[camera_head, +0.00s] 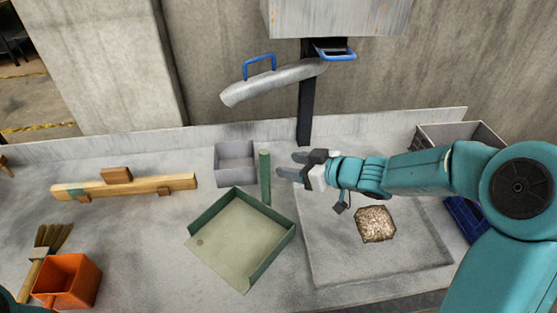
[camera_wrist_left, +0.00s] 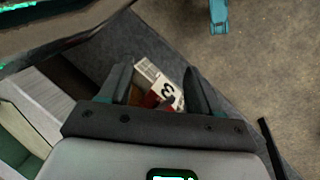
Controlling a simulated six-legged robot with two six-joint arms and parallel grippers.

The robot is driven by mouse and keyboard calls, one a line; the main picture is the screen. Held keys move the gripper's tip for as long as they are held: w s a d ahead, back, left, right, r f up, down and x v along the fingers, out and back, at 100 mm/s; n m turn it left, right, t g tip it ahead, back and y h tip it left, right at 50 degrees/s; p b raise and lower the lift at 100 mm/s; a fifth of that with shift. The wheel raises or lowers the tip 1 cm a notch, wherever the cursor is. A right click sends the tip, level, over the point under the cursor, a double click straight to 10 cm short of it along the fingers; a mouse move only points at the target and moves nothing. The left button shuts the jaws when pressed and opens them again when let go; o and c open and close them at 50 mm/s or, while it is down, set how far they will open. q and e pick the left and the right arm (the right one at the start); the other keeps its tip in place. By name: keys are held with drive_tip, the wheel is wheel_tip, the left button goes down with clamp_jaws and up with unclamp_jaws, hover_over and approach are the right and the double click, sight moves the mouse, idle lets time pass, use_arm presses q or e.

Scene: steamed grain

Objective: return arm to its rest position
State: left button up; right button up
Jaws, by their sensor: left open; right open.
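My right gripper (camera_head: 287,165) reaches in from the right, with its fingers apart and empty. A patch of grain (camera_head: 375,224) lies on a grey slab (camera_head: 335,268) below my right forearm. My left gripper (camera_wrist_left: 160,73) is open in the left wrist view, with nothing held between its fingers. Beyond it lies a white item marked 3 (camera_wrist_left: 163,88). The left gripper is not seen in the head view.
A grey box (camera_head: 236,176) stands behind the tray. A wooden beam (camera_head: 125,187), a brush (camera_head: 45,247) and an orange container (camera_head: 68,283) are on the left. A grey bin (camera_head: 455,134) and blue box (camera_head: 466,216) are on the right. A metal chute (camera_head: 270,82) hangs above.

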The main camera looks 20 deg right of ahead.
drive_tip(key=shift+s+d+r, duration=0.2)
drive_tip(key=shift+s+d, duration=0.05)
drive_tip(key=shift+s, duration=0.25)
